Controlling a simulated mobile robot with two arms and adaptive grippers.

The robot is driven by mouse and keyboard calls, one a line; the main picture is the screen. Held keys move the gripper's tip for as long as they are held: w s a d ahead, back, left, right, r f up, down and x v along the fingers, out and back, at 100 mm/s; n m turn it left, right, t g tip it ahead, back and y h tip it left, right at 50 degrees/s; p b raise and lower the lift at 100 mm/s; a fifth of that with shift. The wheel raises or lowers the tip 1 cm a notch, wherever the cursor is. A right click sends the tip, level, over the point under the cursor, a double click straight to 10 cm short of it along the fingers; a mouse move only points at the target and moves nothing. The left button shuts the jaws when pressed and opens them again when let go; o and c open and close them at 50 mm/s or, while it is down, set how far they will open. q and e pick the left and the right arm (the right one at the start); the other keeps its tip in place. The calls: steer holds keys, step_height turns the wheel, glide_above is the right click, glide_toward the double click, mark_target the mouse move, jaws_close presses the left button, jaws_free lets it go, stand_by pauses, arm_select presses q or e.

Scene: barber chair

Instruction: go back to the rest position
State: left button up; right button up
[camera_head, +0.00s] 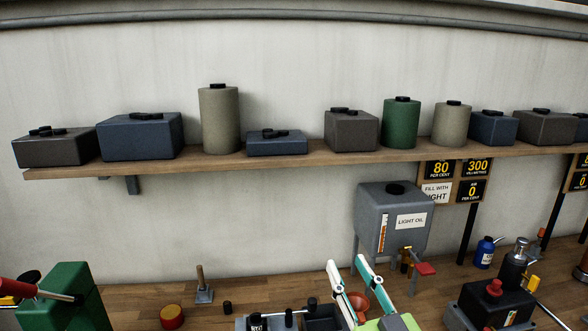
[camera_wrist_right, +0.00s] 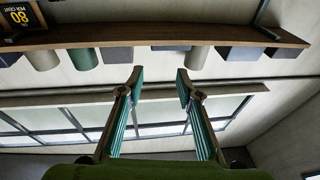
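My right gripper (camera_head: 347,264) reaches up from the bottom edge of the head view, with white and teal fingers and a bright green body. Its two fingers stand apart with nothing between them. The right wrist view also shows this gripper (camera_wrist_right: 160,82) open and empty, its picture appearing upside down, with the wall shelf beyond the fingertips. In the head view the fingers show in front of the workbench, below and left of the light oil tank (camera_head: 394,225). My left gripper is not seen in either view.
A wooden shelf (camera_head: 300,160) with several boxes and canisters runs along the wall. The workbench (camera_head: 130,300) holds a green machine (camera_head: 70,290) at left, a red-topped cap (camera_head: 172,316), an orange funnel (camera_head: 357,303), a blue bottle (camera_head: 485,252) and a black box with a red knob (camera_head: 493,308).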

steer(key=s+d+f+m+g+h, duration=0.1)
steer(key=s+d+f+g+h, duration=0.3)
steer(key=f, duration=0.7)
steer(key=s+d+f+m+g+h, duration=0.15)
steer(key=s+d+f+g, duration=0.35)
steer(key=f, duration=0.7)
steer(key=s+d+f+n+g, duration=0.1)
steer(key=s+f+g, duration=0.4)
steer(key=s, duration=0.5)
steer(key=s+f+n+g, duration=0.1)
steer(key=s+f+g, duration=0.1)
steer(key=s+f, duration=0.65)
step_height(320, 180, down, 37)
steer(key=s+g+b, duration=0.1)
steer(key=s+b, duration=0.2)
steer(key=b, duration=1)
steer(key=s+d+f+b, duration=0.1)
steer(key=s+f+b, duration=0.3)
steer(key=s+f, duration=0.4)
steer(key=s+d+f+g+b, duration=0.1)
steer(key=s+f+b, duration=0.4)
steer(key=f, duration=1.2)
steer(key=s+d, duration=0.1)
steer(key=s, duration=0.2)
steer(key=shift+s+d+g, duration=0.15)
steer(key=shift+s+g, duration=0.15)
